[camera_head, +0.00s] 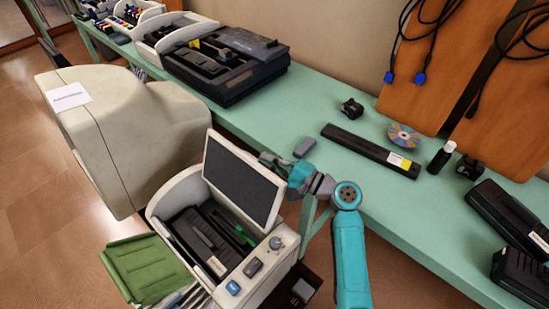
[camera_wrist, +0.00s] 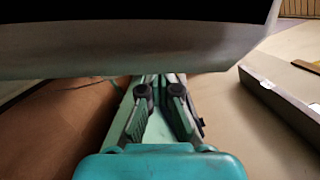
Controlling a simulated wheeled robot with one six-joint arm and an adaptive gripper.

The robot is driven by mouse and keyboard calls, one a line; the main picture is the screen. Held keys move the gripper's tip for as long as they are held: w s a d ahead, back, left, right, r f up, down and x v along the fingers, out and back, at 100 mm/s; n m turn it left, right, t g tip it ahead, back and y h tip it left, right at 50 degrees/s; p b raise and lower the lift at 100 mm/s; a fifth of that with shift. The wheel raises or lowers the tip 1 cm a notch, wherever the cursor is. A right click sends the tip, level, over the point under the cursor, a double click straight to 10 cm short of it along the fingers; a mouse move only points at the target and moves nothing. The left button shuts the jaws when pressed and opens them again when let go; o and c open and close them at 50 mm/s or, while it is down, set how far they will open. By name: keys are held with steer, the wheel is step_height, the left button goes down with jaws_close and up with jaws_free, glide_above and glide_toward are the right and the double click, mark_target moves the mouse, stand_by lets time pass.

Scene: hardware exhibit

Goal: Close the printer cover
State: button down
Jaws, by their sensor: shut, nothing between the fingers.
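The printer (camera_head: 262,262) is a beige machine with a dark open bay, at the lower middle of the head view. Its cover (camera_head: 240,180), a dark panel with a pale frame, stands raised and tilted at the back of the bay. My gripper (camera_head: 268,160) is at the cover's upper right edge, on the side away from the bay. It is shut and empty; its tips are partly hidden in the head view. The wrist view shows my gripper (camera_wrist: 160,82) below a pale edge of the cover (camera_wrist: 130,60); I cannot tell whether they touch.
A green bench (camera_head: 330,190) runs behind, holding a black printer (camera_head: 225,65), a long black bar (camera_head: 370,150), a disc (camera_head: 403,136) and a small bottle (camera_head: 441,157). A large beige machine (camera_head: 130,130) stands left. A green tray (camera_head: 145,267) sticks out at the printer's lower left.

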steer(key=shift+s, duration=0.1)
stand_by(0.3)
steer(key=s+a+r+n+h, duration=0.2)
steer(key=s+a+r+n, duration=0.2)
steer(key=s+a+n, duration=0.5)
steer(key=s+a+f+n+h, duration=0.2)
steer(key=s+a+f+n, duration=0.4)
steer(key=s, duration=0.4)
steer(key=shift+f+n, duration=0.25)
steer(key=shift+n, duration=0.45)
